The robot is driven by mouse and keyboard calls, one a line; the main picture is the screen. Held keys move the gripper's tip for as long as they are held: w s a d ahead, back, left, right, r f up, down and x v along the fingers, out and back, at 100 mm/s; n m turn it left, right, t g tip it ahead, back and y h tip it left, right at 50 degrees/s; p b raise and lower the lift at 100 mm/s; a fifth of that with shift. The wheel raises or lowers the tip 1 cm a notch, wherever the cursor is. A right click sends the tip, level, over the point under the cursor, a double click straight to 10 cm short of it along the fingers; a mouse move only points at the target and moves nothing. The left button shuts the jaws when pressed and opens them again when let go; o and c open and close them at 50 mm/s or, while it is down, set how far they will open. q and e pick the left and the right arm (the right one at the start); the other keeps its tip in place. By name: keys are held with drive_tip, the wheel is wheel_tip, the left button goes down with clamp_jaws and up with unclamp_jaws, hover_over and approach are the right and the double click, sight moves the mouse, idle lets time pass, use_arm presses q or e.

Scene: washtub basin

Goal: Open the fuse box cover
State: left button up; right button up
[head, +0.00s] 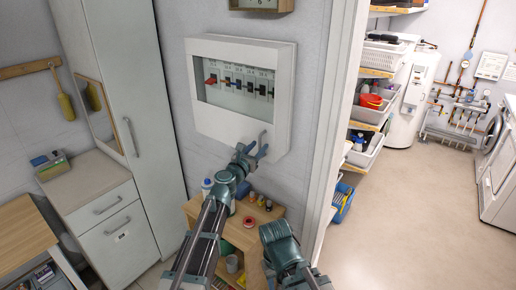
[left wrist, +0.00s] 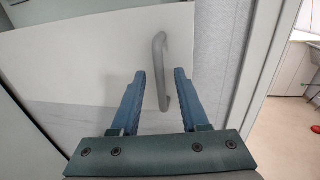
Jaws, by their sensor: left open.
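The white fuse box (head: 213,112) hangs on the grey wall, and its cover looks shut. A window in the cover (head: 235,128) shows a row of switches, one of them red. A grey bar handle (head: 263,137) sits at the cover's lower right; it also shows in the left wrist view (left wrist: 160,62). My left gripper (head: 252,152) is open just in front of the handle. In the left wrist view the handle's lower part appears between the two blue fingers (left wrist: 160,74), with a gap on each side. I cannot tell whether they touch it.
A small wooden shelf (head: 192,207) with bottles and jars stands below the fuse box. A tall grey cabinet (head: 125,62) is at left. A white door frame (head: 333,110) stands close at right, with open floor (head: 410,225) beyond.

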use_arm(q)
drive_tip(key=shift+w, duration=0.1)
clamp_jaws()
idle(1.4)
